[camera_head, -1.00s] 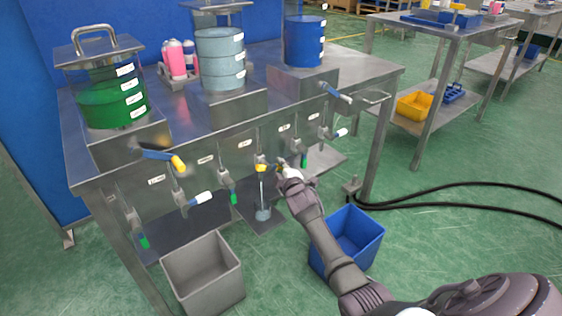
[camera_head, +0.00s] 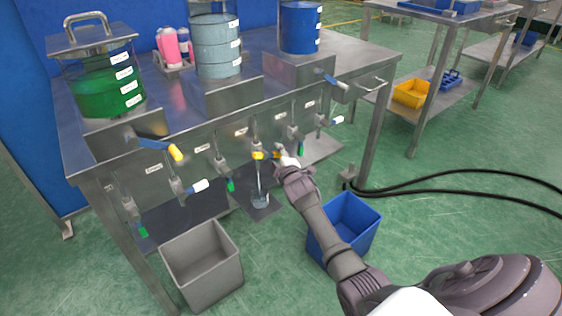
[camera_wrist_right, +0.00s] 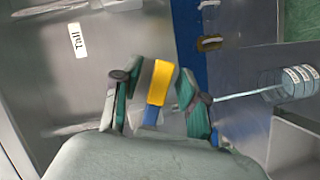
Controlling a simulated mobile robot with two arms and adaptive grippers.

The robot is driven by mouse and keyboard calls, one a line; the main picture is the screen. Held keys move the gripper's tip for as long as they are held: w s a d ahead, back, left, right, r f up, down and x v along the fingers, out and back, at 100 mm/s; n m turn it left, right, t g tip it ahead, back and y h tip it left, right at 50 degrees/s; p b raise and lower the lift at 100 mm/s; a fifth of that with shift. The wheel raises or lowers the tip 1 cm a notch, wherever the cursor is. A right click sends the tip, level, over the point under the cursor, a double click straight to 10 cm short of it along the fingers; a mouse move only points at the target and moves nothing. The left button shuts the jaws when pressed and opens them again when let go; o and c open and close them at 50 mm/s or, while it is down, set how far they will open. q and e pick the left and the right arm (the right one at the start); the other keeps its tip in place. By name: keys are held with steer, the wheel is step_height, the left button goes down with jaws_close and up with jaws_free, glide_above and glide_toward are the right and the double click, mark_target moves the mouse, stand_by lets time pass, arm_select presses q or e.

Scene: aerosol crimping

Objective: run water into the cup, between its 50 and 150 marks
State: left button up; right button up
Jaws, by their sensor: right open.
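The clear cup (camera_head: 260,201) stands on the dark lower shelf under a tap with a yellow handle (camera_head: 258,155). A thin pale stream (camera_head: 259,178) runs from this tap down into the cup. In the right wrist view the cup (camera_wrist_right: 290,83) shows at the right with white mark labels, too small to read, and the stream (camera_wrist_right: 240,96) reaches it. My right gripper (camera_head: 277,154) is at the tap; in its wrist view its open fingers (camera_wrist_right: 160,100) stand on either side of the yellow handle (camera_wrist_right: 160,83). The water level is unclear. My left gripper is out of view.
More taps with coloured handles line the steel bench front (camera_head: 210,133). A green tank (camera_head: 105,85), a grey drum (camera_head: 215,45) and a blue drum (camera_head: 300,27) stand on top. A grey bin (camera_head: 202,264) and a blue bin (camera_head: 346,227) are on the floor.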

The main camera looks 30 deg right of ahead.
steer(key=v, duration=1.1)
steer(key=shift+s+a, duration=0.2)
steer(key=shift+s, duration=0.1)
